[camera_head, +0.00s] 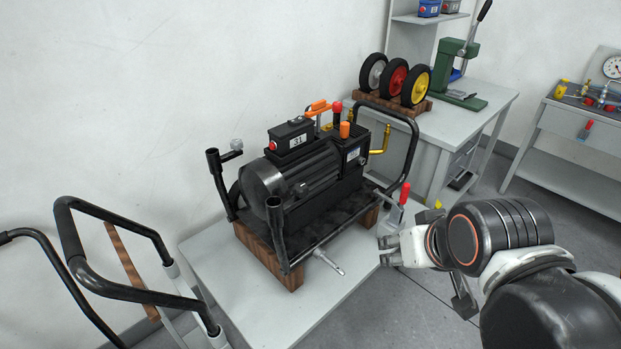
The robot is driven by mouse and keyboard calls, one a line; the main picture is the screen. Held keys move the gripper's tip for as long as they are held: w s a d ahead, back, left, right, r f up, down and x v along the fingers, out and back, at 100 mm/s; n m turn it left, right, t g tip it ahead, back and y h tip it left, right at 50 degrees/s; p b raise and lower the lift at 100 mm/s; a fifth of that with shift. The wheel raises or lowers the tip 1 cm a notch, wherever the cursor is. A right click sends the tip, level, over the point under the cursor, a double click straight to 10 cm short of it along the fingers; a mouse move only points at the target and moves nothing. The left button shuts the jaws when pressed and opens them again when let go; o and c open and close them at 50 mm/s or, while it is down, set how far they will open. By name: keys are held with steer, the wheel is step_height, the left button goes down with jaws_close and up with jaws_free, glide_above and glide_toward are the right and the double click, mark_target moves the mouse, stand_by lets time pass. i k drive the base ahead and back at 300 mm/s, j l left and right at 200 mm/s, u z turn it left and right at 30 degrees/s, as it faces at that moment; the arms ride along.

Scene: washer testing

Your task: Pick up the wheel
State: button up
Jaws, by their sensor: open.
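Three black-tyred wheels stand upright in a row on a wooden rack (412,112) on the grey workbench at the back. One has a grey hub (374,73), the middle one a red hub (396,80), and the right one a yellow hub (418,88). No wheel shows on the black machine (305,180) in front, though a bare metal axle end (330,265) sticks out low at its front. My gripper (383,251) is open, in front of the workbench and right of the machine, well apart from the wheels. Nothing shows between its fingers.
The machine rests on wooden blocks on a low light table (345,290). Its black handle (408,125) rises between my gripper and the rack. A red-handled clamp (403,196) is near my gripper. A green press (455,65) stands right of the wheels. A cart handle (120,290) is at left.

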mark_target(371, 69)
steer(key=i+l+z, duration=0.15)
steer(key=i+l, duration=0.15)
steer(key=i, duration=0.15)
steer(key=i+l+z, duration=0.1)
steer(key=i, duration=0.35)
steer(key=i+l+z, duration=0.15)
steer(key=i+l, duration=0.15)
steer(key=i, duration=0.2)
steer(key=i+l+z, duration=0.1)
steer(key=i, duration=0.4)
